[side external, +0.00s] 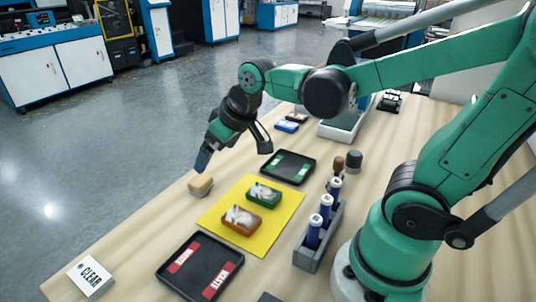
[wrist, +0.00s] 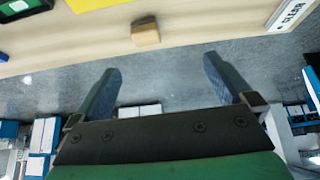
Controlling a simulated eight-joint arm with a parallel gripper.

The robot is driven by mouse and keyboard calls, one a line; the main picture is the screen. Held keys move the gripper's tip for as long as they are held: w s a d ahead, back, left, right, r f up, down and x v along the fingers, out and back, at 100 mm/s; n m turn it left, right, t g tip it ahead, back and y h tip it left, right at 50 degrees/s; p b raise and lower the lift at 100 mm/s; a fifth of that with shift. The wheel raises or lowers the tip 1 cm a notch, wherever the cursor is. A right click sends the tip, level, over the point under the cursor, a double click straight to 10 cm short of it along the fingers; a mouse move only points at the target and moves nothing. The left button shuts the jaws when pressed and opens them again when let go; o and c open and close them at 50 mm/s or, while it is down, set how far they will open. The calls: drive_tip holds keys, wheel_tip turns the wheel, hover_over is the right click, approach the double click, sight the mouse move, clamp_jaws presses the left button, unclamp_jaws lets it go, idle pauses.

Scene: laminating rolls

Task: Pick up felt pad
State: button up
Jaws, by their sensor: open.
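A small tan block, which looks like the felt pad (side external: 201,185), lies on the wooden table near its far-left edge, beside the yellow mat. It also shows in the wrist view (wrist: 145,32), at the top centre, beyond the fingertips. My gripper (side external: 203,162) is just above the pad in the side view, with a gap between them. In the wrist view my gripper (wrist: 161,68) has its two blue-grey fingers wide apart, with nothing between them.
A yellow mat (side external: 275,233) bears a green-based block (side external: 263,195) and an orange-brown one (side external: 241,221). A black tray with red labels (side external: 206,263), a black tray with green labels (side external: 289,166), a grey bottle rack (side external: 307,260) and a CLEAR sign (side external: 91,277) stand around it.

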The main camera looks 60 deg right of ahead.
drive_tip(key=g, duration=0.2)
hover_over(198, 178)
drive_tip(key=s, duration=0.2)
drive_tip(key=shift+n, duration=0.3)
wheel_tip(198, 178, down, 8)
drive_tip(key=shift+s+r, duration=0.15)
drive_tip(key=shift+r, duration=0.1)
drive_tip(key=shift+x, duration=3)
drive_tip(key=c, duration=1.3)
drive_tip(key=shift+r, duration=0.1)
drive_tip(key=shift+c, duration=0.2)
wheel_tip(198, 178, up, 20)
